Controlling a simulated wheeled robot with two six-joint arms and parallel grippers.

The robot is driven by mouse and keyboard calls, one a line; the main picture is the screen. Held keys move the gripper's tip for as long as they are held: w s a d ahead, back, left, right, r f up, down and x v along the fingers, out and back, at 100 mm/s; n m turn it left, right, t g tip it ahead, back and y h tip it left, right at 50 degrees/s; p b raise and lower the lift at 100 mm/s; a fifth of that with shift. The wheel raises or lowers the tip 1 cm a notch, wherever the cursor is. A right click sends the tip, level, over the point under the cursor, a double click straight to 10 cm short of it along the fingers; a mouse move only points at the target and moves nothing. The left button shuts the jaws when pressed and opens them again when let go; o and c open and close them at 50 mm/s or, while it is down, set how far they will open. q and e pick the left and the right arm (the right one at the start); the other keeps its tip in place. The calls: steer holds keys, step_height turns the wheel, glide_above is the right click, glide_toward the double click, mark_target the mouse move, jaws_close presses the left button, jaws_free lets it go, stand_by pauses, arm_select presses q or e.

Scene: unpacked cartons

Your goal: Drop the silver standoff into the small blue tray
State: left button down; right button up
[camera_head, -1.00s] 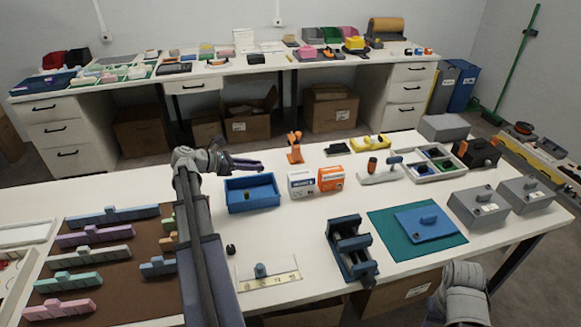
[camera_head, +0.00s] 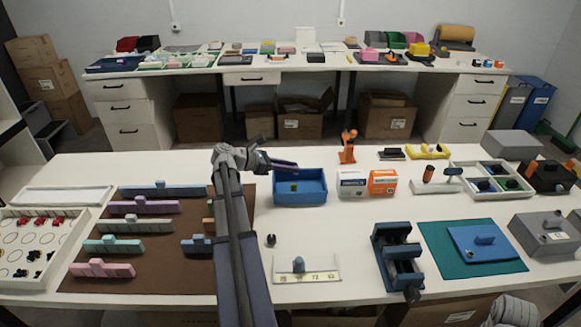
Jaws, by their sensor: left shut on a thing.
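The small blue tray (camera_head: 316,198) stands on the near white table, open at the top. A small dark and yellowish spot shows inside it, too small to identify. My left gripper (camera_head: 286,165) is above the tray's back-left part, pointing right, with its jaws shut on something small. The silver standoff cannot be made out; what the jaws hold is too small to see clearly. My right gripper is out of view; only a pale part of my right arm shows at the bottom right.
White and orange boxes (camera_head: 352,182) stand right of the tray. An orange tool (camera_head: 347,148) stands behind them. A blue vise-like fixture (camera_head: 398,262) and a green mat (camera_head: 440,262) lie at front right. Colored blocks lie on a brown mat (camera_head: 150,254) at left.

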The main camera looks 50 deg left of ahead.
arm_select(q)
step_height(320, 180, down, 2)
steer(key=shift+f+b, duration=0.1)
steer(key=shift+b, duration=0.6)
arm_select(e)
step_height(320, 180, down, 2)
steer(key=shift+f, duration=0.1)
arm_select(q)
steer(key=c, duration=0.7)
jaws_free()
steer(key=p+v, duration=0.3)
steer(key=v, duration=0.5)
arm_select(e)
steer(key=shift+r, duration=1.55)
arm_select(q)
steer(key=shift+w, duration=0.1)
